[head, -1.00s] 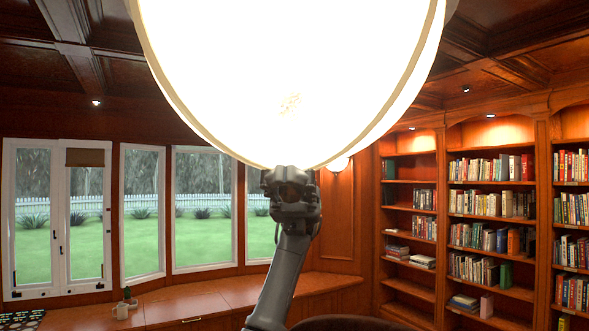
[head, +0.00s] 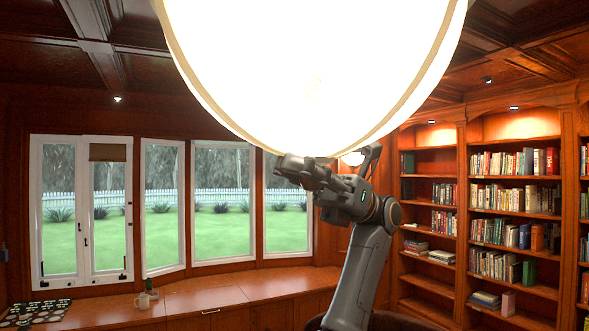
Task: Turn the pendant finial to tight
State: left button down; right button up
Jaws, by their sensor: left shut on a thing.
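The pendant lamp (head: 318,70) is a large glowing white bowl with pale bands, filling the top middle of the head view. My left gripper (head: 318,168) is right under the bowl's lowest part, its arm rising from the bottom. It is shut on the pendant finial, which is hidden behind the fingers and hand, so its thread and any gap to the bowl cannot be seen. The hand lies turned sideways, pointing left. My right gripper is not in view.
Bookshelves (head: 512,200) fill the right. The air left of my arm is clear.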

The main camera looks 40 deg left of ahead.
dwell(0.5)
pick_arm(q)
jog(key=c, duration=1.4)
grip_release()
jog(key=shift+o, duration=0.2)
